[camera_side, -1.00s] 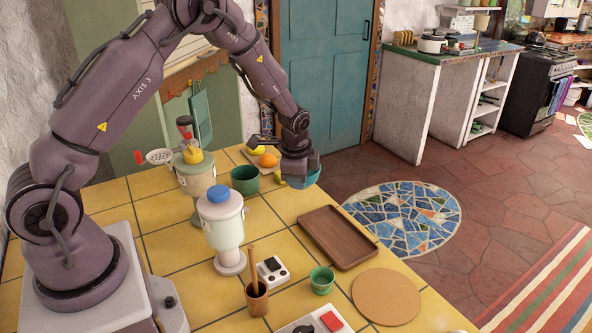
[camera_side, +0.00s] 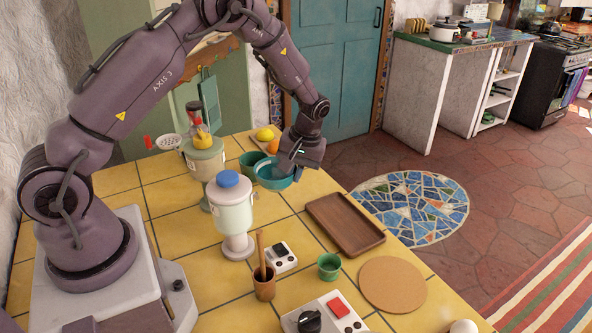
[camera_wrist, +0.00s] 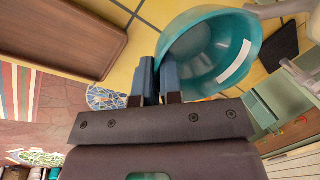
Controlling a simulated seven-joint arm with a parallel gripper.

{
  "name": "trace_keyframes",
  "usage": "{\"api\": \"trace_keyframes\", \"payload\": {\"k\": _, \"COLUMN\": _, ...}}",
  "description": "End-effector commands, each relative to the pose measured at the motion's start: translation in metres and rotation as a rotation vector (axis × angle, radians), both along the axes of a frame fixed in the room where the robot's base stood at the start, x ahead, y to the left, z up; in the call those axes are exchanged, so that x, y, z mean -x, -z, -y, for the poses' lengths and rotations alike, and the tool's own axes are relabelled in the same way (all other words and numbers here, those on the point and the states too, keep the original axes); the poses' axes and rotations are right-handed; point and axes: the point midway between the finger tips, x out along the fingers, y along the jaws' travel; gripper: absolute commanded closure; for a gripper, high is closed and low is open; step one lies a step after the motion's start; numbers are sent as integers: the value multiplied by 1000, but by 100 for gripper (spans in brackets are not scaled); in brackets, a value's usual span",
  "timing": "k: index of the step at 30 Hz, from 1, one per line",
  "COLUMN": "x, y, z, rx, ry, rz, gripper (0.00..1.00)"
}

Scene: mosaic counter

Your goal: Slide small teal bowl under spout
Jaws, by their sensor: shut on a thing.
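The small teal bowl (camera_side: 266,178) is at the far right part of the yellow tiled counter. My gripper (camera_side: 291,163) is shut on its right rim. In the wrist view the bowl (camera_wrist: 222,40) opens towards the camera, and the blue fingertips (camera_wrist: 157,75) pinch its near wall. I cannot tell whether the bowl touches the counter. A pale dispenser with a blue lid (camera_side: 231,206) stands to the bowl's left and nearer the camera. No spout shows clearly on either.
A dark green cup (camera_side: 250,160) stands close behind the bowl. A lemon (camera_side: 265,134) lies at the back. A brown tray (camera_side: 345,222), cork mat (camera_side: 392,286), small green cup (camera_side: 329,267) and utensil pot (camera_side: 264,283) are nearer. The counter's right edge is close to the bowl.

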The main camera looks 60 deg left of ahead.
Motion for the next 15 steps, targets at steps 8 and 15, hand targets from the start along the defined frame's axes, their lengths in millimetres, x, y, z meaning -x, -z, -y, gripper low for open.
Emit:
{"api": "trace_keyframes", "payload": {"k": 8, "x": 0, "y": 19, "z": 0, "rx": 0, "ry": 1, "rz": -1, "gripper": 100}}
{"api": "trace_keyframes", "payload": {"k": 15, "x": 0, "y": 38, "z": 0, "rx": 0, "ry": 1, "rz": -1, "gripper": 100}}
